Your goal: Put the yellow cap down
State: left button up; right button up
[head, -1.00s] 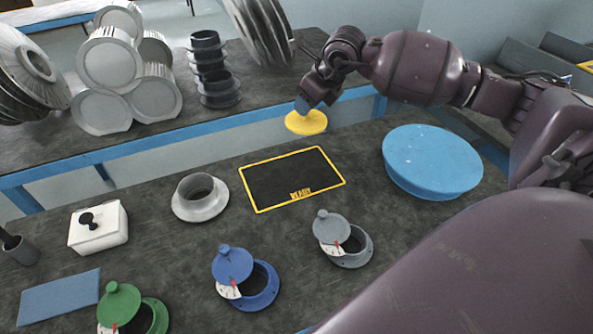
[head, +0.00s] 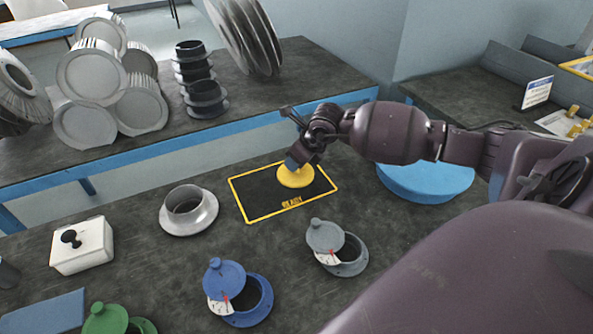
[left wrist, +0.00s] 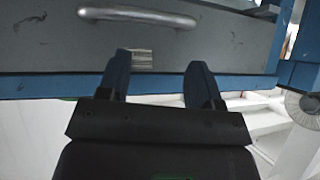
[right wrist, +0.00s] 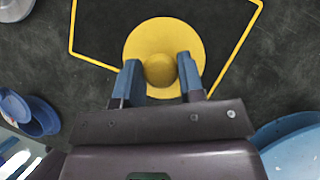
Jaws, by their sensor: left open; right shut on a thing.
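The yellow cap (head: 296,178) is a round disc with a knob. It is over the yellow-outlined black mat marked READY (head: 262,203), in its upper right part in the head view. My right gripper (head: 292,164) is shut on the knob. In the right wrist view the cap (right wrist: 140,45) lies between my blue fingertips (right wrist: 160,72), inside the yellow outline. I cannot tell whether its underside touches the mat. My left gripper (left wrist: 164,75) is open and empty in front of a grey drawer with a metal handle (left wrist: 138,16); it does not show in the head view.
A grey flanged ring (head: 190,211) stands left of the mat. Grey (head: 338,247), blue (head: 240,292) and green (head: 118,322) lidded ports sit in front. A blue round pad (head: 425,183) is right. A white box (head: 82,246) is at left.

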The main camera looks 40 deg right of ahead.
aim_at(297, 171)
notch_tip(297, 171, down, 3)
jog(key=shift+f, duration=0.55)
pick_arm(q)
jog(key=shift+w, duration=0.35)
pick_arm(e)
jog(key=shift+f+b, duration=0.25)
jog(key=shift+b, duration=0.1)
jog(key=o, duration=0.7)
jog(key=shift+o, duration=1.4)
pick_arm(q)
jog(key=shift+s+f, duration=0.4)
jog(key=shift+s, duration=0.1)
pick_arm(e)
jog(key=shift+o, duration=0.5)
jog(key=shift+r, duration=0.1)
